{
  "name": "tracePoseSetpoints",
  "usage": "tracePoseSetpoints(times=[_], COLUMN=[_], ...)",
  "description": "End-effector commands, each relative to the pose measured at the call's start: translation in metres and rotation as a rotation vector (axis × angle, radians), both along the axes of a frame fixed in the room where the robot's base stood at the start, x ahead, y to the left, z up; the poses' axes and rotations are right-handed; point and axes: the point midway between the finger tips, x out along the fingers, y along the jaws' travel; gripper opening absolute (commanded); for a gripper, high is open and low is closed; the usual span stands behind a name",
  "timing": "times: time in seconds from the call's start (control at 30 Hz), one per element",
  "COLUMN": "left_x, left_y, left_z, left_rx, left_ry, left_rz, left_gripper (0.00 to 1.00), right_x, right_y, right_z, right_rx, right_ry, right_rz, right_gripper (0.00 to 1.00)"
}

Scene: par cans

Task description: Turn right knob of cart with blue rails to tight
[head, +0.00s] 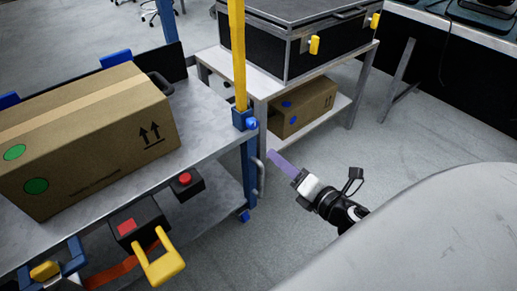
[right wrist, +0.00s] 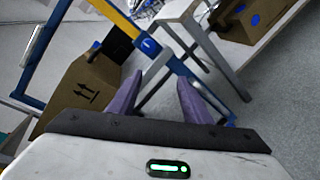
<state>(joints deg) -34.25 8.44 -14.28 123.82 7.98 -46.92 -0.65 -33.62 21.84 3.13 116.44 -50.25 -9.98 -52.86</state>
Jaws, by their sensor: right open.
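The cart with blue rails (head: 215,107) stands at the left, with a grey top and blue posts. At its right corner a yellow upright (head: 238,55) rises from a blue bracket. The right knob (head: 252,124) is a small blue piece on that bracket. The blue bracket (right wrist: 147,45) also shows in the right wrist view, ahead of the fingertips. My right gripper (head: 272,155), with purple fingers, is just right of and below the knob, apart from it. The right wrist view shows its fingers (right wrist: 160,77) open with nothing between them. My left gripper is not in view.
A cardboard box (head: 90,140) rests on the cart top. Red-button boxes (head: 185,182) and a yellow handle (head: 162,262) are at its near side. Behind, a grey table (head: 262,88) carries a black case (head: 300,45).

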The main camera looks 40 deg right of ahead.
Motion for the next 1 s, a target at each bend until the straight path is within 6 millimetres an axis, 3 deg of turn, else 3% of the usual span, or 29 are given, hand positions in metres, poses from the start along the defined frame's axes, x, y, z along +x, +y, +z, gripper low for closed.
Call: tracePoseSetpoints(times=[0.03,0.2,0.33,0.57,1.0], left_x=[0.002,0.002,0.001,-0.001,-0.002], left_y=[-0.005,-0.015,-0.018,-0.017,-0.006], left_z=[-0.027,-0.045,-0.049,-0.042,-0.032], left_rx=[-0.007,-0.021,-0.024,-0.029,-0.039], left_ry=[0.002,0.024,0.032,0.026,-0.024], left_rz=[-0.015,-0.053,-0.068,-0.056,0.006], left_gripper=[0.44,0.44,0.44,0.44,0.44], right_x=[0.009,0.026,0.032,0.048,0.117], right_y=[-0.009,-0.020,-0.023,-0.022,-0.017], right_z=[-0.013,0.002,0.008,0.017,0.015], right_rx=[-0.230,-0.847,-1.101,-1.193,-1.185], right_ry=[-0.049,-0.151,-0.182,-0.194,-0.191], right_rz=[0.056,0.176,0.214,0.225,0.223], right_gripper=[0.45,0.45,0.45,0.45,0.45])
